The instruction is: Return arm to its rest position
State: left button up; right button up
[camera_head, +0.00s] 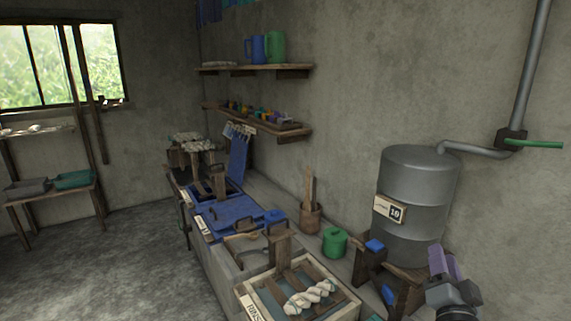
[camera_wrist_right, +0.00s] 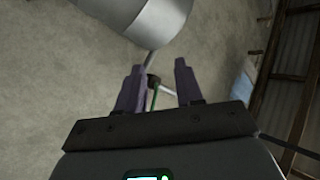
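My right gripper (camera_head: 444,256) is at the lower right of the head view, in front of the metal drum (camera_head: 415,170). In the right wrist view its two purple fingers (camera_wrist_right: 159,66) stand apart with nothing held between them. Behind them, the wrist view shows the drum's underside (camera_wrist_right: 160,22) and a pipe with a green handle (camera_wrist_right: 154,98). My left gripper is not in view.
A long bench holds a blue lid (camera_head: 228,215), a green pot (camera_head: 335,241) and a rinse basin with a twisted white skein (camera_head: 310,297). Wall shelves (camera_head: 253,67) hold jugs. Open floor (camera_head: 110,260) lies to the left.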

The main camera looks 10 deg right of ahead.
jog(key=s+a+f+n+g+y, duration=0.2)
jog(key=s+a+f+n+y, duration=0.15)
jog(key=f, duration=0.35)
jog(key=s+a+f+n+g+y, duration=0.2)
jog(key=a+f+n, duration=0.15)
jog(key=f, duration=0.45)
jog(key=s+a+f+n+g+y, duration=0.2)
jog(key=a+f, duration=0.2)
jog(key=f, duration=0.3)
jog(key=s+a+f+n+g+y, duration=0.1)
jog(key=s+a+f+n+g, duration=0.25)
jog(key=s+f, duration=0.5)
jog(key=s+a+f+n+g+y, duration=0.1)
jog(key=s+a+f+n+g, duration=0.15)
jog(key=s+f+g, duration=0.6)
jog(key=s+r+t+p, duration=0.1)
jog(key=s+r+p, duration=0.1)
jog(key=r+p, duration=1.6)
jog(key=s+r+t+p, duration=0.2)
jog(key=r+p, duration=1.7)
jog(key=r, duration=0.2)
jog(key=shift+a+r, duration=0.15)
jog(key=shift+a, duration=0.15)
jog(key=shift+s, duration=0.15)
